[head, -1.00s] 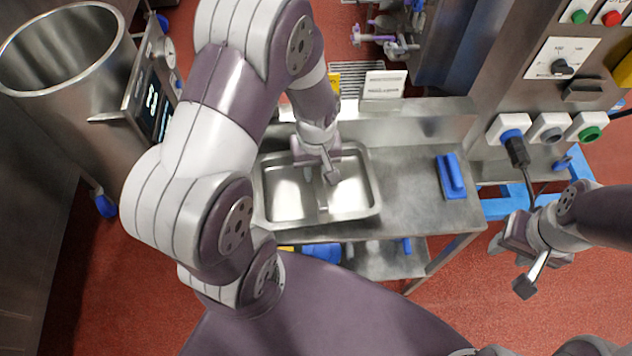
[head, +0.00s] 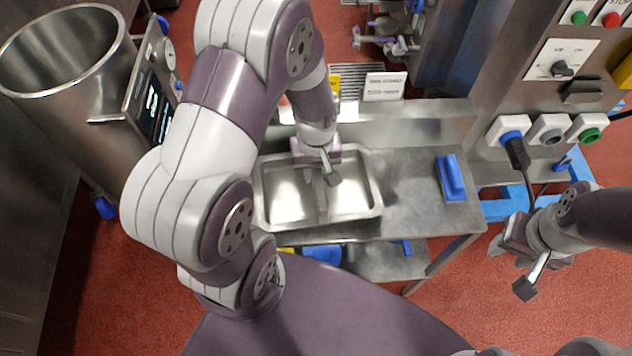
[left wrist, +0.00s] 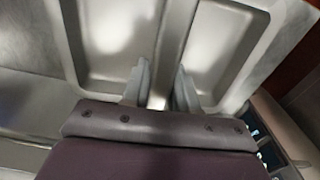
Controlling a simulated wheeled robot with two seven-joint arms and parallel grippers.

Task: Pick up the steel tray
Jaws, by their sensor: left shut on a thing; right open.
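The steel tray (head: 351,197) is a shallow rectangular pan with a raised divider between two compartments. It shows at the middle of the head view, at the steel bench. My left gripper (head: 324,178) is over the tray, shut on its divider. In the left wrist view the two fingers (left wrist: 160,85) stand on either side of the divider, and the tray (left wrist: 112,30) fills the upper part. Whether the tray touches the bench I cannot tell. My right gripper (head: 508,268) is open and empty at the right, away from the tray.
The steel bench (head: 415,210) holds a blue block-like item (head: 451,177) right of the tray. A sign (head: 384,87) stands behind. A control panel (head: 545,95) with buttons rises at the right. A large steel cylinder (head: 75,95) stands at the left. Bare bench lies between tray and blue item.

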